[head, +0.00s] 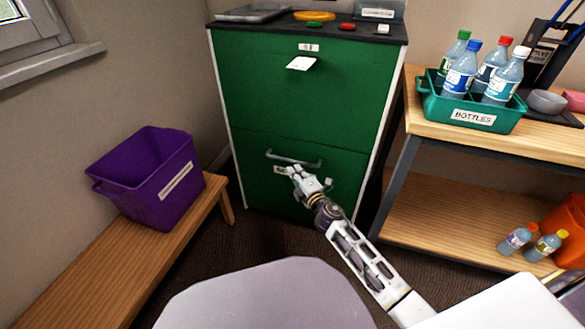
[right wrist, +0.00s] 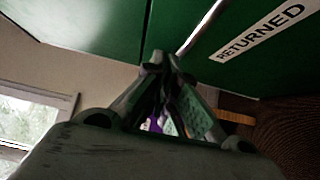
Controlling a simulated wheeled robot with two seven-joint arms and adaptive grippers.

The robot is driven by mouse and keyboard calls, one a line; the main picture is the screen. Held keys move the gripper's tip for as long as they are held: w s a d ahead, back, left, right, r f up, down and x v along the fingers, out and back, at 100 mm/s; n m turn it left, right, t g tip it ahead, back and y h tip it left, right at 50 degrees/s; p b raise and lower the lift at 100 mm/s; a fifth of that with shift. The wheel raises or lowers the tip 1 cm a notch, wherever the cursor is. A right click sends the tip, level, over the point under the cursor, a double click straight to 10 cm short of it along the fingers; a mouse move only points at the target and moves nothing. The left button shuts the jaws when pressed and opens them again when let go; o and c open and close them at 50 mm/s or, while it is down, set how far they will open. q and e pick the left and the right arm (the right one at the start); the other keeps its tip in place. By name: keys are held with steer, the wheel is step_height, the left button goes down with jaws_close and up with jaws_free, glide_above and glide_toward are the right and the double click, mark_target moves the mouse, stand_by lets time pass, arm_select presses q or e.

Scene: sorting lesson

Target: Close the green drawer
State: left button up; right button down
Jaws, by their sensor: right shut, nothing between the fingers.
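The green cabinet (head: 250,95) stands at the back centre in the head view, with an upper and a lower drawer front. The lower green drawer (head: 255,185) has a grey bar handle (head: 293,160) and a label partly hidden by my gripper. Its label reads RETURNED in the right wrist view (right wrist: 257,32). The lower front looks about flush; I cannot tell if a small gap is left. My right gripper (head: 295,172) is shut and empty, its fingertips at the lower front just below the handle. Contact is unclear. My left gripper is out of view.
A purple bin (head: 150,185) sits on a wooden bench (head: 85,255) at the left. At the right, a wooden shelf unit (head: 440,215) bears a green bottle crate (head: 430,105) and lower bottles. A grey rounded surface (head: 265,295) fills the front.

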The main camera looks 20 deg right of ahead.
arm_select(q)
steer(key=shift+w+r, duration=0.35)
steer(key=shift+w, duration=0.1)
arm_select(e)
steer(key=shift+s+d, duration=0.1)
steer(key=shift+s, duration=0.5)
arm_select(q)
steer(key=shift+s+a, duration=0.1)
